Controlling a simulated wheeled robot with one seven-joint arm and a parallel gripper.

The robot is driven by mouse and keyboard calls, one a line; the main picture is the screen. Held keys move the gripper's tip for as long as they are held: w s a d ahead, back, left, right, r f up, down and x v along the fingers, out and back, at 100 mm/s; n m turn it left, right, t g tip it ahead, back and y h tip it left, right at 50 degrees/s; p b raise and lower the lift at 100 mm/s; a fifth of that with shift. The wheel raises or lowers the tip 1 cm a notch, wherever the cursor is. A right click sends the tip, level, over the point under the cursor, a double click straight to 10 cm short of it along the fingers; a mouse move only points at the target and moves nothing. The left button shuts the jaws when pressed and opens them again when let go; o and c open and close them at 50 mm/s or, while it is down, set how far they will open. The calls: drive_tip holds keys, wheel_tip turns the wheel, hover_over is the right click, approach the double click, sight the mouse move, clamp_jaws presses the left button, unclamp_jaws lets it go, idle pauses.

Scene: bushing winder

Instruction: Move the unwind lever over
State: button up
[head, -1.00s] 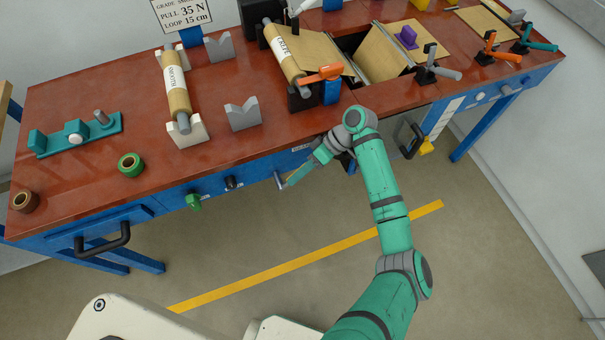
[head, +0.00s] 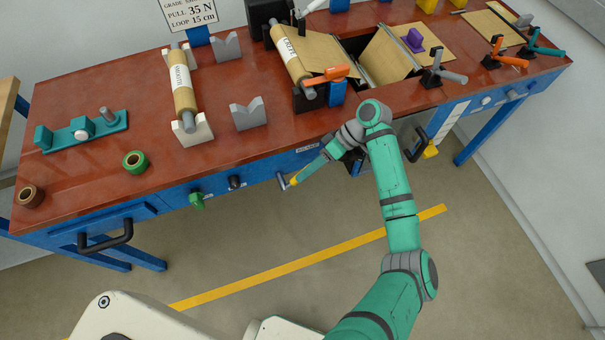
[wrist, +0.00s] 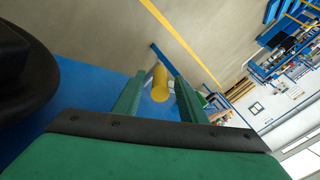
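A small lever with a grey arm (head: 283,181) and a yellow grip (head: 294,181) sticks out from the blue front of the bench, below the top's edge. I take it for the unwind lever, but I cannot read its label. My gripper (head: 298,180) is at the lever, coming from the right. In the wrist view, the yellow grip (wrist: 160,83) stands between my two green fingers (wrist: 159,98). The fingers are apart, with a gap beside the grip. I cannot tell whether either finger touches it.
A green knob (head: 197,201) and a black knob (head: 235,182) sit left of the lever on the bench front. A black drawer handle (head: 106,238) is farther left. Rollers and an orange lever (head: 327,76) are on the red top. The floor in front is clear.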

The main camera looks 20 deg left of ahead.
drive_tip(key=v, duration=0.7)
drive_tip(key=shift+r, duration=0.25)
drive_tip(key=shift+w+d, duration=0.15)
drive_tip(key=shift+c, duration=0.4)
